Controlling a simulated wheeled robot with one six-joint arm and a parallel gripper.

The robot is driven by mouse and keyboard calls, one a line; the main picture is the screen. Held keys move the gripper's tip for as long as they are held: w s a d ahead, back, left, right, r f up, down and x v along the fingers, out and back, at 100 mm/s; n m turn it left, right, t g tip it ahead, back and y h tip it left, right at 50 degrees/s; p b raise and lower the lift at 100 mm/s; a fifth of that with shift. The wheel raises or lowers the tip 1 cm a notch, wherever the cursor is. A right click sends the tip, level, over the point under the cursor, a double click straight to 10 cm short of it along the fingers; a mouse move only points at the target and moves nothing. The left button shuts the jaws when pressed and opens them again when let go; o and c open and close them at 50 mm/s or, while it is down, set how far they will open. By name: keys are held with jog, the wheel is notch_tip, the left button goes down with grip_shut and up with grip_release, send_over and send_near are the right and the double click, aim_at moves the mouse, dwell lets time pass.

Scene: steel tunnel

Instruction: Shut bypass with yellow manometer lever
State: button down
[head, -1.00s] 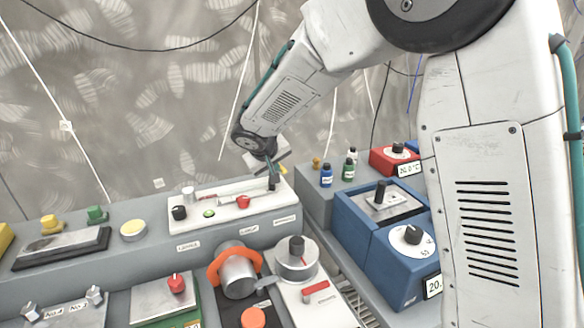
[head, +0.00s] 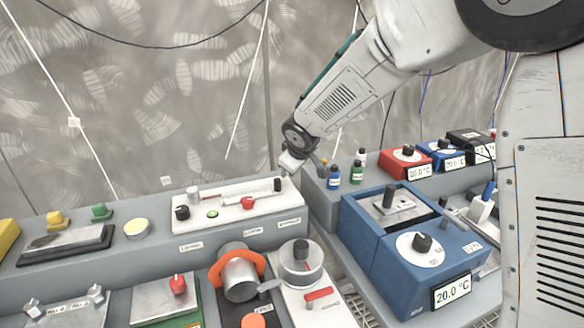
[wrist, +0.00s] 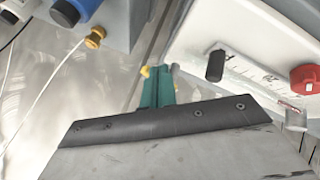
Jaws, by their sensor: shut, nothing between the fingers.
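My gripper (head: 291,165) is at the back right end of the white panel (head: 225,203); its fingers are hard to make out there. In the wrist view its teal fingers (wrist: 157,90) are shut, with small yellow and grey bits at their tips. I cannot tell which part is the bypass lever or a yellow manometer.

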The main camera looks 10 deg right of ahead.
jog(key=shift+w+d, duration=0.8)
jog(key=shift+w, duration=0.15)
jog(key=shift+w+d, duration=0.15)
jog(key=shift+r, duration=0.1)
jog(key=s+d+r, duration=0.5)
jog(key=s+r, duration=0.2)
jog(key=r, duration=0.1)
jog(key=shift+s+d, duration=0.3)
jog(key=shift+d, duration=0.1)
jog(key=shift+f, duration=0.1)
